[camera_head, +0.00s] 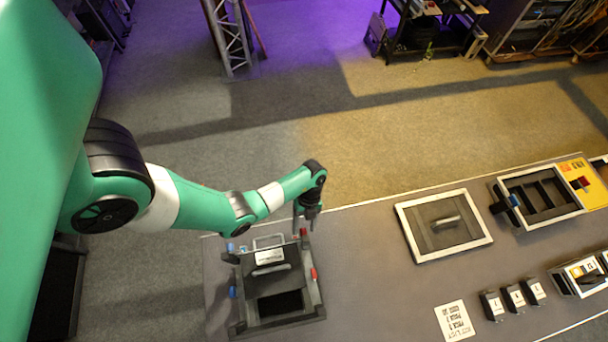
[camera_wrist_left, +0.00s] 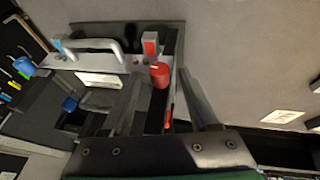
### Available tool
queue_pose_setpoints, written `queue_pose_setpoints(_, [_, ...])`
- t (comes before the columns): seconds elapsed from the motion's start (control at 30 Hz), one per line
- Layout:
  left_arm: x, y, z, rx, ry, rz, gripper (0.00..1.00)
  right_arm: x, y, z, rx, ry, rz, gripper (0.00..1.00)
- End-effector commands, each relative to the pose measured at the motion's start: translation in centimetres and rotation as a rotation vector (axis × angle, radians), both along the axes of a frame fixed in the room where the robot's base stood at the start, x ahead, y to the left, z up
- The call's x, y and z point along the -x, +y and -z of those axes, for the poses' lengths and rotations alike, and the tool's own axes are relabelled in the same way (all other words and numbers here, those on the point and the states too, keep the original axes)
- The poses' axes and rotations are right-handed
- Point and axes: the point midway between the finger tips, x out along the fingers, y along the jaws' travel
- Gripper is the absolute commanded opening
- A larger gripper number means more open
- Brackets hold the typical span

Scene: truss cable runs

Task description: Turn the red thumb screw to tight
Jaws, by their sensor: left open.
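The red thumb screw (camera_wrist_left: 160,75) is a short round knob with a pale mark on top, at the right side of a dark box (camera_head: 235,329). In the head view a red part (camera_head: 313,273) shows on that side of the box. My left gripper (camera_head: 307,224) points down near the box's far right corner, open. In the left wrist view the knob appears in line with the gap between its fingers (camera_wrist_left: 164,82); I see no contact. A red block (camera_wrist_left: 150,44) stands just beyond the knob. My right gripper is not in view.
The box has a metal handle (camera_wrist_left: 92,43) and blue knobs (camera_wrist_left: 23,67) on its other side. On the bench (camera_head: 365,285) to the right are a framed tray (camera_head: 404,226), small numbered blocks (camera_head: 515,297), a paper card (camera_head: 454,321) and a compartment case (camera_head: 538,222). Bench surface between them is clear.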

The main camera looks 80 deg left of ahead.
Motion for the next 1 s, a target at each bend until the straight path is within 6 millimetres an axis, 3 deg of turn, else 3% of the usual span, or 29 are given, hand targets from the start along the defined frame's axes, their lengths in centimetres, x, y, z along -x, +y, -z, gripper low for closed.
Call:
queue_pose_setpoints(0.27, [0.07, -0.13, 0.34, -0.001, -0.001, 0.001, 0.60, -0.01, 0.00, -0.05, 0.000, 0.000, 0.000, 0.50])
queue_pose_setpoints(0.6, [0.06, -0.12, 0.31, 0.000, -0.001, 0.001, 0.01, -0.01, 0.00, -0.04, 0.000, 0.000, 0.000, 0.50])
queue_pose_setpoints(1.0, [0.17, -0.14, 0.13, -0.001, -0.020, 0.001, 0.00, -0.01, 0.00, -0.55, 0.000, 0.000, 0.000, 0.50])
